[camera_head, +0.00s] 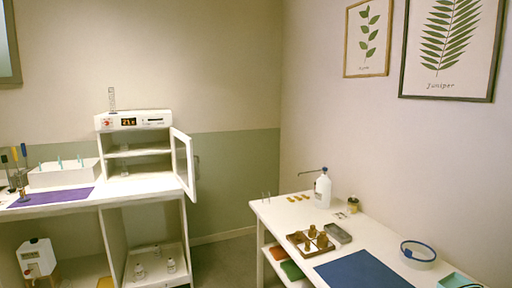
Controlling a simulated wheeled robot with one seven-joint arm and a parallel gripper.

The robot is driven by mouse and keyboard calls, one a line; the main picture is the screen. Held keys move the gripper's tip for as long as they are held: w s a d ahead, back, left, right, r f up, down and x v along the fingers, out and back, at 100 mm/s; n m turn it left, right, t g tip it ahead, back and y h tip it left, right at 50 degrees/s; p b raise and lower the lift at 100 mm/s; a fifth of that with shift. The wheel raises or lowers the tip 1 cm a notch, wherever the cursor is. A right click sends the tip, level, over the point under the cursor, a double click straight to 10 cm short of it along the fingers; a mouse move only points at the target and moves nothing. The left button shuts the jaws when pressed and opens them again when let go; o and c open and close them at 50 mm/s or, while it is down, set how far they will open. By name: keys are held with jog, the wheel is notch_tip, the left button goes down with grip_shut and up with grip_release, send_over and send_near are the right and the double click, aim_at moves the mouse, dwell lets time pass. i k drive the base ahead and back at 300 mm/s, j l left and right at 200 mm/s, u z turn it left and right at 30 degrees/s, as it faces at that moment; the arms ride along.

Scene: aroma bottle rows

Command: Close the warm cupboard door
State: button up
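The warm cupboard (104,153) is a small white cabinet with a display panel on top, standing on the white bench at the left. Its door (189,163) has a white frame and a clear pane. The door stands open, swung out to the right towards me, with a handle (197,166) on its outer side. Inside is a shelf (137,152), with a small clear vessel (124,171) on the cupboard floor. My gripper is not in view.
A glass cylinder (112,99) stands on the cupboard. A white box (60,176) and purple mat (52,197) lie to its left. A second white table (277,213) at right bears a white bottle (322,190), brown tray (294,237) and blue mat (360,270). Floor (232,262) shows between the benches.

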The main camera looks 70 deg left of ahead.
aim_at(183, 165)
jog(key=u, duration=3.05)
jog(key=i+l, duration=0.15)
jog(key=i, duration=0.45)
jog(key=i+l, duration=0.15)
jog(key=i, duration=0.5)
jog(key=i+l, duration=0.2)
jog(key=i, duration=0.4)
jog(key=i+l, duration=0.15)
jog(key=i, duration=0.5)
jog(key=i+l+z, duration=0.1)
jog(key=i, duration=0.5)
